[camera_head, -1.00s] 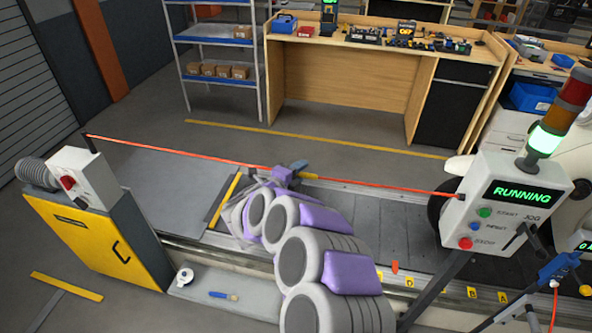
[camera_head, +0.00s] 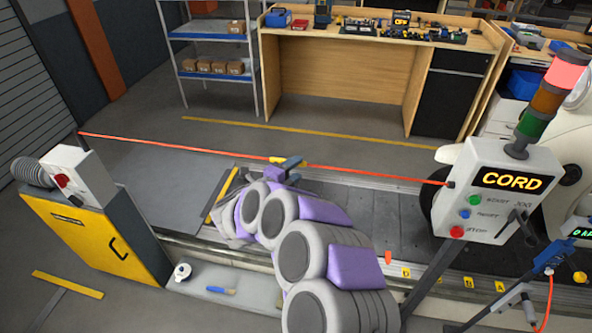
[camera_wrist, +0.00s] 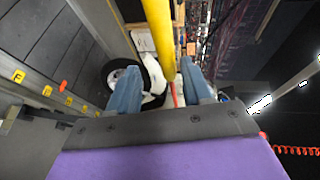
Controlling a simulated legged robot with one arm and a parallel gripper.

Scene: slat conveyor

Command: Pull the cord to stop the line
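The red-orange cord (camera_head: 190,145) runs above the belt, from a post at the left to the control box (camera_head: 505,195) at the right. The box display (camera_head: 512,181) reads CORD in amber, and the top lamp (camera_head: 568,72) of its light tower is lit red. My gripper (camera_head: 290,164) is at the middle of the cord. In the wrist view its blue fingers (camera_wrist: 160,85) stand apart on either side of a yellow sleeve (camera_wrist: 162,40), with a gap showing beside it. A short piece of red cord shows beyond the sleeve. Finger contact is unclear.
The slat conveyor (camera_head: 370,215) lies under the cord. A yellow cabinet (camera_head: 105,240) stands at the left. A wooden workbench (camera_head: 340,85) and a shelf rack (camera_head: 212,75) stand behind, across clear floor. A tape roll (camera_head: 182,271) lies on the front ledge.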

